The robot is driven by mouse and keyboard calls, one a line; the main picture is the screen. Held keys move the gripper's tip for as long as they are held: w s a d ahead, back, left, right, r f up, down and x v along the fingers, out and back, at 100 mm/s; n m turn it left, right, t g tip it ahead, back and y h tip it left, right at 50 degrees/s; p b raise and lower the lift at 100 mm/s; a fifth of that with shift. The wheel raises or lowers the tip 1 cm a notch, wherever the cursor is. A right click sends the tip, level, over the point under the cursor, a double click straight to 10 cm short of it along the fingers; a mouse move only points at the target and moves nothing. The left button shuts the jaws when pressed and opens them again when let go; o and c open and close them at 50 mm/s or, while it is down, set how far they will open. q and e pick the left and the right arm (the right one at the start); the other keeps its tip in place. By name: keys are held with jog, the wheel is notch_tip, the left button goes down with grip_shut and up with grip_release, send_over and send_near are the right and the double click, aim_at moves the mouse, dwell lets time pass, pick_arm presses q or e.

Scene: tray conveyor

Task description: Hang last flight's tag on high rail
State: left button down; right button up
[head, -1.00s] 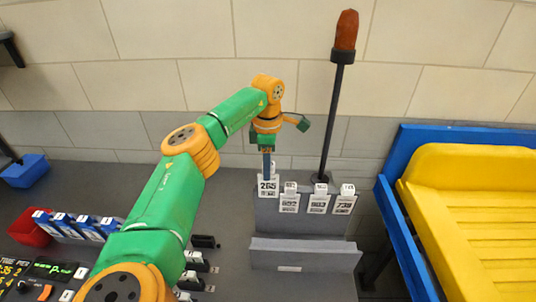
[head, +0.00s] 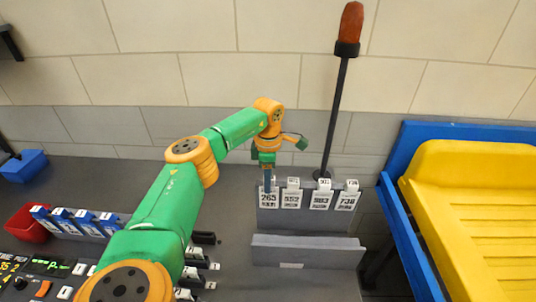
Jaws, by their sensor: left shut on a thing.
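My left gripper (head: 267,184) points down at the left end of the high rail (head: 309,215), an upright grey panel. It is shut on a white tag printed 265 (head: 268,201). That tag is in front of the panel's left end, level with the other tags. I cannot tell whether it bears on the rail's edge. Three more white tags hang to its right: 552 (head: 291,199), 983 (head: 321,200) and 738 (head: 347,201). My right gripper is not in view.
A lower grey rail (head: 308,252) stands empty in front. A dark pole with a red-brown lamp (head: 351,22) rises behind the high rail. A yellow tray (head: 470,190) in a blue frame is at right. A red bin (head: 27,222) and blue bin (head: 23,166) are at left.

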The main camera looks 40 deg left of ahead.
pick_arm(q)
jog(key=shift+c, duration=2.2)
grip_release()
